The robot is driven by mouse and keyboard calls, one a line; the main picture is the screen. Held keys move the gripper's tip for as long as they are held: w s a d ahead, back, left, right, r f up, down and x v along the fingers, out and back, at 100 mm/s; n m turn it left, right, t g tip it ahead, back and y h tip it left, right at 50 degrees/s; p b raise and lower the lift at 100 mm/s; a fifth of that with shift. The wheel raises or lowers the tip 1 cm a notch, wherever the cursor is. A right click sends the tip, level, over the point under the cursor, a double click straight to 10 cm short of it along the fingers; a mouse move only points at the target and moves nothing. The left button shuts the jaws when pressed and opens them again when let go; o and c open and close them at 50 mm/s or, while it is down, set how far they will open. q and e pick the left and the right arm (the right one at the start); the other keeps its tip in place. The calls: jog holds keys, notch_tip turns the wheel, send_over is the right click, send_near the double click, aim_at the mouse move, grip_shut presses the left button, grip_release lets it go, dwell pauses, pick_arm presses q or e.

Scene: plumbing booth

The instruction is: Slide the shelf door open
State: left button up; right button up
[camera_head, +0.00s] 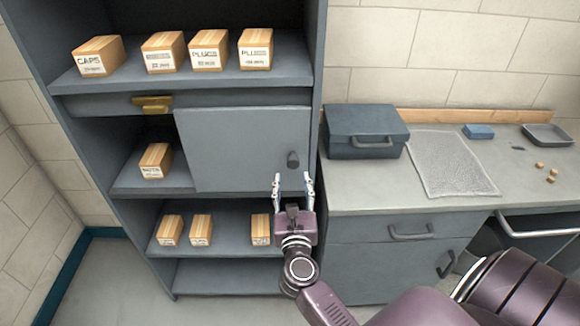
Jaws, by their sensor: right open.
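The grey shelf door (230,145) covers the right part of the middle compartment of the shelf unit. The left part of that compartment is uncovered. A dark round knob (292,159) sits near the door's right edge. My right gripper (292,178) is open, fingers pointing up, just below the knob. It appears empty, and I cannot tell whether the fingers touch the door. My left gripper is not in view.
Small cardboard boxes stand on the shelves, one (155,161) beside the door's left edge. A brass-coloured handle (152,104) is above it. A worktop (350,185) to the right carries a toolbox (365,131), a mat (450,165) and a tray (547,135).

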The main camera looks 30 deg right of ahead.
aim_at(293, 164)
jog(key=shift+m, duration=0.4)
jog(key=p+x, duration=0.1)
jog(key=x, duration=0.2)
jog(key=p+x, duration=0.1)
jog(key=x, duration=0.3)
jog(key=shift+s+d+r, duration=0.15)
jog(key=shift+d+r, duration=0.05)
jog(key=shift+d, duration=0.05)
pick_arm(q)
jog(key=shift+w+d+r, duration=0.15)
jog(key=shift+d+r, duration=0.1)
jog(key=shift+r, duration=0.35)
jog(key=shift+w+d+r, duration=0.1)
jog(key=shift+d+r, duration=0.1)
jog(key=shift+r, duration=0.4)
pick_arm(e)
jog(key=shift+w+d+f, duration=0.1)
jog(key=shift+w+d, duration=0.2)
jog(key=shift+w, duration=0.25)
grip_shut()
